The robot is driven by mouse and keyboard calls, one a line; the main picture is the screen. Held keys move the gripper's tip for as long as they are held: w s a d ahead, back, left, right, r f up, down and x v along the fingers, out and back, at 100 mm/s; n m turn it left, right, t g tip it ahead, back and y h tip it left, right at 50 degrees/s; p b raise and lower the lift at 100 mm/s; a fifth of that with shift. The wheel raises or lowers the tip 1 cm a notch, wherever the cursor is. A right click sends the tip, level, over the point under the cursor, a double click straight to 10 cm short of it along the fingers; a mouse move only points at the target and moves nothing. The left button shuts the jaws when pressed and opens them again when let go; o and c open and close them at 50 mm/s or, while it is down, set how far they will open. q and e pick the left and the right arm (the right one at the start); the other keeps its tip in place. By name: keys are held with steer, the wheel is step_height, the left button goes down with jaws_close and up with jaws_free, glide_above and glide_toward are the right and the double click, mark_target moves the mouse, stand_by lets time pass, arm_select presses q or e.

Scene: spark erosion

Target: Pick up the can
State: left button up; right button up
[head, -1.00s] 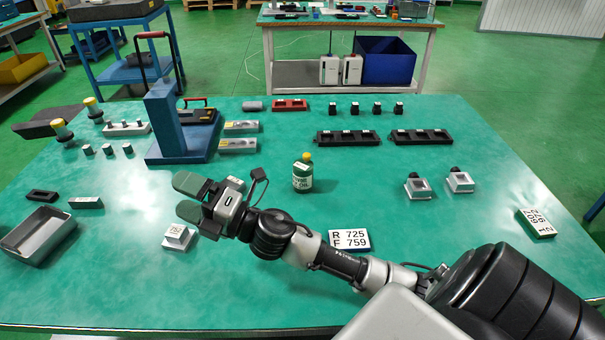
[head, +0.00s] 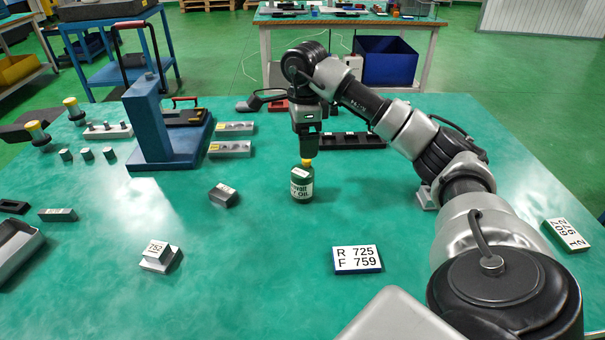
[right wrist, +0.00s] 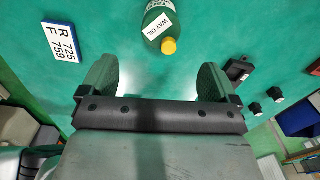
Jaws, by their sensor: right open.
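The can (head: 302,188) is a small green bottle-shaped oil can with a yellow cap and a white label. It stands upright on the green table, and it also shows at the top of the right wrist view (right wrist: 156,22), where its label reads WAY OIL. My right gripper (head: 305,156) points down just above the can and hides part of its top. In the right wrist view its two fingers (right wrist: 157,75) are wide apart with nothing between them, and the can lies beyond the gap. My left gripper is not in view.
A small dark block (head: 223,195) lies left of the can. A number plate (head: 357,259) lies in front, and a block marked 752 (head: 157,255) is front left. A blue stand (head: 152,125) rises at the back left. The table around the can is clear.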

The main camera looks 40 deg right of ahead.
mark_target(303, 170)
step_height(303, 170, down, 10)
steer(key=shift+w+f, duration=0.15)
steer(key=shift+a, duration=0.1)
stand_by(0.3)
steer(key=shift+c, duration=0.5)
steer(key=c, duration=1)
steer(key=shift+c, duration=0.4)
